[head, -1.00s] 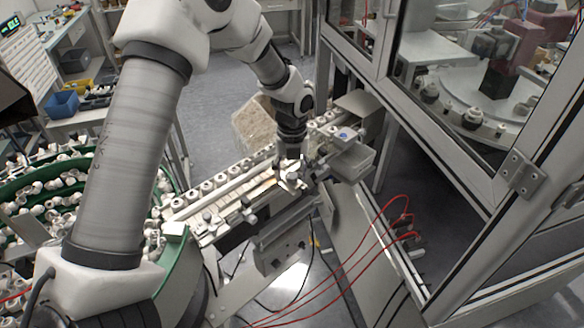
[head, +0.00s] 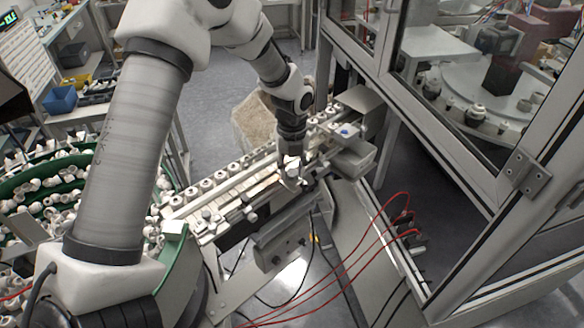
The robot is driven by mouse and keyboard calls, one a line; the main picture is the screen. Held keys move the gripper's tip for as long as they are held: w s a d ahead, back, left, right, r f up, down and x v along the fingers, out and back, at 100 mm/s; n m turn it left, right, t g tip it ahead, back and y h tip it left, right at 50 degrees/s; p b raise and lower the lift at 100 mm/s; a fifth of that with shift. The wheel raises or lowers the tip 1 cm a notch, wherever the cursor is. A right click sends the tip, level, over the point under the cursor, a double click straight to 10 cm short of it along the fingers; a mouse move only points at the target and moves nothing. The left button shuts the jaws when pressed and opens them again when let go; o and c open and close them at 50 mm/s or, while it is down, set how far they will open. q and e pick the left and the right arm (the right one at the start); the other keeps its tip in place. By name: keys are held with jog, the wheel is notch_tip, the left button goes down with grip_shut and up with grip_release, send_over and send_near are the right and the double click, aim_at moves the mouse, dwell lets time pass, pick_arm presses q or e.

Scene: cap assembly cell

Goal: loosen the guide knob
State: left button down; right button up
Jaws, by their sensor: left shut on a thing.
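My left gripper (head: 296,182) reaches down to the front side of the guide rail (head: 232,190), towards its right end. Its fingers are closed around a small guide knob, which they largely hide. Another light knob (head: 250,215) sticks out from the front of the rail, left of the gripper and apart from it. My right gripper is not in the head view.
White caps (head: 207,184) stand in a row along the rail. A green-rimmed bowl (head: 50,205) of loose caps is at the left. A glazed machine enclosure (head: 470,200) fills the right. Red cables (head: 350,268) hang in front of it.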

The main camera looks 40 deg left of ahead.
pick_arm(q)
jog(key=n, duration=0.5)
jog(key=shift+n, duration=0.4)
jog(key=n, duration=0.5)
jog(key=shift+r, duration=0.1)
